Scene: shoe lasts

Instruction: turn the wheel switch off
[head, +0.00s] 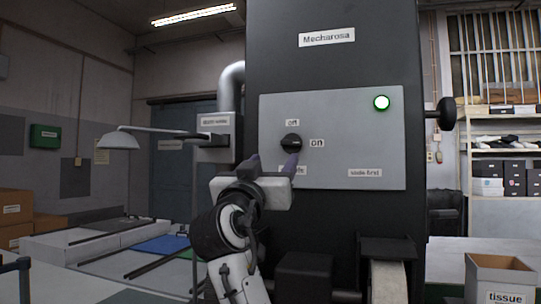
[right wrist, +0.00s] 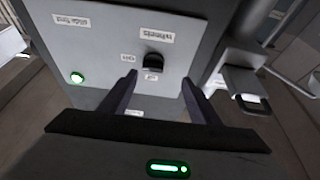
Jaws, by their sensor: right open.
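The wheel switch is a black round knob (head: 291,142) on the grey panel (head: 390,155) of a tall dark machine. A label reading "on" (head: 316,142) is to its right and another small label (head: 292,123) is above it. The knob's ridge looks roughly level in the head view. My right gripper (head: 272,163) is open and empty in front of the panel, below and left of the knob in the head view. In the right wrist view the knob (right wrist: 153,62) lies beyond the open fingertips (right wrist: 158,79), apart from them. My left gripper is not in view.
A green lamp (head: 381,103) glows at the panel's upper right. A black side knob (head: 446,113) sticks out at the right. A tissue box (head: 500,275) stands at the lower right.

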